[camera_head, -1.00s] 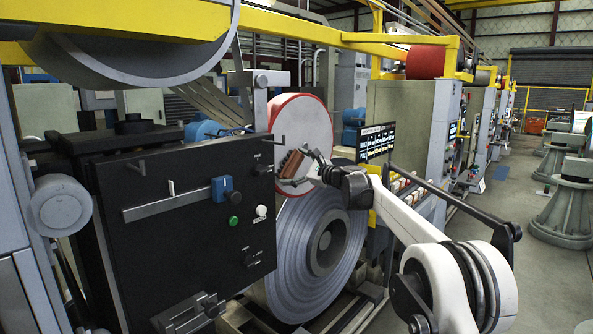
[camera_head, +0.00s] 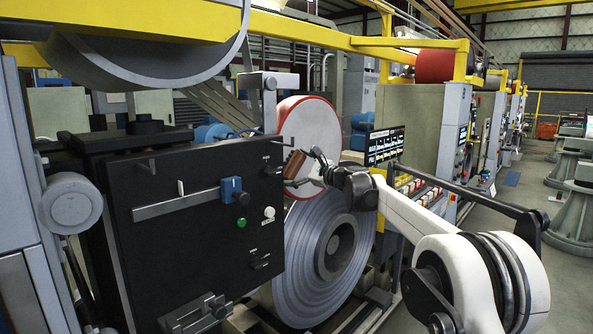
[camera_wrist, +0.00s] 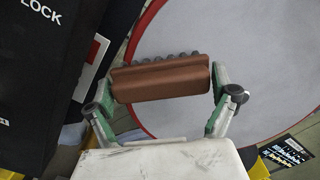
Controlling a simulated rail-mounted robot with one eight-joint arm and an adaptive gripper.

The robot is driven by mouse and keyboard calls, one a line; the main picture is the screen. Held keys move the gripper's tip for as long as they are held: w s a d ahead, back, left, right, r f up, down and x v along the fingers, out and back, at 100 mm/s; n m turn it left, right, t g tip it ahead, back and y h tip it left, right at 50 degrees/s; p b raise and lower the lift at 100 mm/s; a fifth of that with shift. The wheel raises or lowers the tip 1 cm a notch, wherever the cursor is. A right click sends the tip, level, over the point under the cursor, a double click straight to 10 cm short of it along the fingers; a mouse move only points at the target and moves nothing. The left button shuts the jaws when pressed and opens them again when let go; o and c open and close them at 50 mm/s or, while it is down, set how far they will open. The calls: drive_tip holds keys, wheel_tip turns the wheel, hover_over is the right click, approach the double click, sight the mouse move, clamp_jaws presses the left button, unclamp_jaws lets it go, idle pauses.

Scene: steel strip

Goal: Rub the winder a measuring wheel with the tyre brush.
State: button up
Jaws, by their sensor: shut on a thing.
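The measuring wheel (camera_head: 312,128), a pale disc with a red rim, stands upright above the steel coil. It fills much of the wrist view (camera_wrist: 245,65). My gripper (camera_wrist: 163,82) is shut on the tyre brush (camera_wrist: 160,85), a brown block with dark bristles along its far edge. The brush also shows in the head view (camera_head: 294,164), in front of the wheel's lower left part. The bristles point toward the wheel's face. Whether they touch it, I cannot tell.
A black control panel (camera_head: 190,245) with knobs and buttons stands close on the left. The wound steel coil (camera_head: 300,265) is just below. A small display (camera_head: 385,145) and a grey cabinet (camera_head: 408,115) are to the right.

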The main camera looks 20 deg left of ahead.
drive_tip(key=w+d+p, duration=0.4)
drive_tip(key=w+p, duration=0.5)
drive_tip(key=p, duration=0.2)
drive_tip(key=shift+w, duration=0.4)
idle(0.7)
drive_tip(key=shift+w+p, duration=0.1)
drive_tip(key=shift+p, duration=0.35)
drive_tip(key=shift+a+r+p, duration=0.1)
drive_tip(key=shift+p, duration=0.7)
drive_tip(key=b, duration=0.2)
drive_tip(key=shift+s+a+f+b, duration=0.15)
drive_tip(key=shift+s+f+b, duration=0.05)
drive_tip(key=shift+f+b, duration=0.1)
drive_tip(key=shift+s+a+b, duration=0.15)
drive_tip(key=shift+s+b, duration=0.15)
drive_tip(key=shift+b, duration=0.65)
drive_tip(key=shift+s+b, duration=0.1)
drive_tip(key=shift+b, duration=0.2)
